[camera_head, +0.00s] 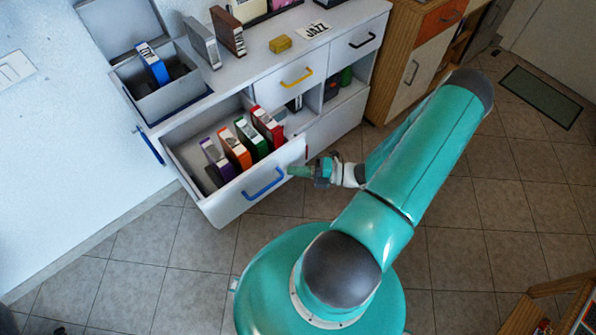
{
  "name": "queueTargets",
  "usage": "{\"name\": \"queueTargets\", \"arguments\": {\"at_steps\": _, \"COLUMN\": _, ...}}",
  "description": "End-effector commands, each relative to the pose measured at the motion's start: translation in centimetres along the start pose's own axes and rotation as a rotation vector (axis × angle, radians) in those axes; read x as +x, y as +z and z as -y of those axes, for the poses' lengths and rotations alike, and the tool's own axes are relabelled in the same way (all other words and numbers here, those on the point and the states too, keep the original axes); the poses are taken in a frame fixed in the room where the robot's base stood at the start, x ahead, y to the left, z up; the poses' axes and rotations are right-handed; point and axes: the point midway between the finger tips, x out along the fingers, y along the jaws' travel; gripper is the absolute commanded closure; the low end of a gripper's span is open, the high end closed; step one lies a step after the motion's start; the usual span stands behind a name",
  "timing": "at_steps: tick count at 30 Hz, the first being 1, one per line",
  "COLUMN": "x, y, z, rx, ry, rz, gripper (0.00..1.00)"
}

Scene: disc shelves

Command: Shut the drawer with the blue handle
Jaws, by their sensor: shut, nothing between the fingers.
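The drawer with the blue handle (222,204) is pulled out from the lower left of the white cabinet. Its blue handle (264,184) is on the front panel. Purple, orange, green and red disc cases (237,150) stand inside it. My gripper (293,171) is shut and empty, at the right end of the drawer front, right of the handle. I cannot tell whether the fingertips touch the panel.
A drawer with a yellow handle (297,78) is shut. A wooden cabinet (404,50) stands at the right. Tiled floor lies clear in front.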

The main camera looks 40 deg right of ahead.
Motion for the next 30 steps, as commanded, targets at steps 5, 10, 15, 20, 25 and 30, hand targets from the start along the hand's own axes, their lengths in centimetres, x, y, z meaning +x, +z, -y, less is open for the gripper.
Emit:
{"name": "queueTargets", "arguments": {"at_steps": 5, "x": 0.1, "y": 0.1, "z": 0.0, "rx": 0.000, "ry": 0.000, "rz": -0.001, "gripper": 1.00}}
{"name": "queueTargets", "arguments": {"at_steps": 10, "x": 0.9, "y": 0.8, "z": 0.0, "rx": -0.001, "ry": 0.000, "rz": -0.002, "gripper": 1.00}}
{"name": "queueTargets", "arguments": {"at_steps": 15, "x": 2.3, "y": 2.2, "z": 0.0, "rx": -0.002, "ry": 0.000, "rz": -0.004, "gripper": 1.00}}
{"name": "queueTargets", "arguments": {"at_steps": 20, "x": 4.3, "y": 4.2, "z": 0.0, "rx": -0.002, "ry": 0.001, "rz": -0.003, "gripper": 1.00}}
{"name": "queueTargets", "arguments": {"at_steps": 25, "x": 6.6, "y": 6.5, "z": 0.0, "rx": -0.002, "ry": 0.000, "rz": -0.003, "gripper": 1.00}}
{"name": "queueTargets", "arguments": {"at_steps": 30, "x": 8.9, "y": 8.8, "z": 0.0, "rx": -0.003, "ry": 0.001, "rz": -0.003, "gripper": 1.00}}
